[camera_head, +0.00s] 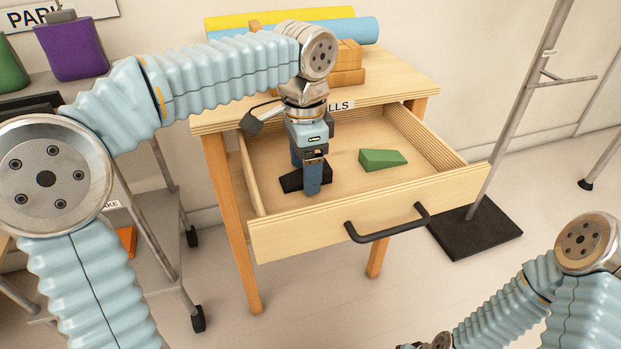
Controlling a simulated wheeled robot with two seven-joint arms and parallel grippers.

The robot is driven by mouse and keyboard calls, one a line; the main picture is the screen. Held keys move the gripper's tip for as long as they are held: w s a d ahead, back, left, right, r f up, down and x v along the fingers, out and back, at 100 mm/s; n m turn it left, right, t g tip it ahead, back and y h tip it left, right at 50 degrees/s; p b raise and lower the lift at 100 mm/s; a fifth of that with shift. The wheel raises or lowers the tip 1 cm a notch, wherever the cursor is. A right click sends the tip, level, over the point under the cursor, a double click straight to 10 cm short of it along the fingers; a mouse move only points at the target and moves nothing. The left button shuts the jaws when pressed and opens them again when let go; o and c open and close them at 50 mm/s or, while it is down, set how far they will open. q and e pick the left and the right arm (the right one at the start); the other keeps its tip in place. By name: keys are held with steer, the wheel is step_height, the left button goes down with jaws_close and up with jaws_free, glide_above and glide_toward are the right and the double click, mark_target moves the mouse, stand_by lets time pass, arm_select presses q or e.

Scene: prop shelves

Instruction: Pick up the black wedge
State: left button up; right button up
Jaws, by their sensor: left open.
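The black wedge (291,182) lies on the floor of the open drawer, toward its left side. My left gripper (313,185) points down into the drawer, right over the wedge. Its fingers hide the wedge's middle and right part. The left gripper is open; I cannot tell whether its fingers touch the wedge. My right arm shows at the lower right, but its gripper is not visible.
A green wedge (383,159) lies in the drawer to the right. The drawer (360,216) is pulled out from a wooden table (400,77) and has a black handle (388,227). Wooden blocks (347,66) and blue and yellow rolls (350,29) are on the tabletop. A metal stand (476,229) is at the right.

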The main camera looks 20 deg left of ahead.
arm_select(q)
steer(key=shift+f, duration=0.1)
steer(key=shift+c, duration=0.3)
steer(key=c, duration=1.1)
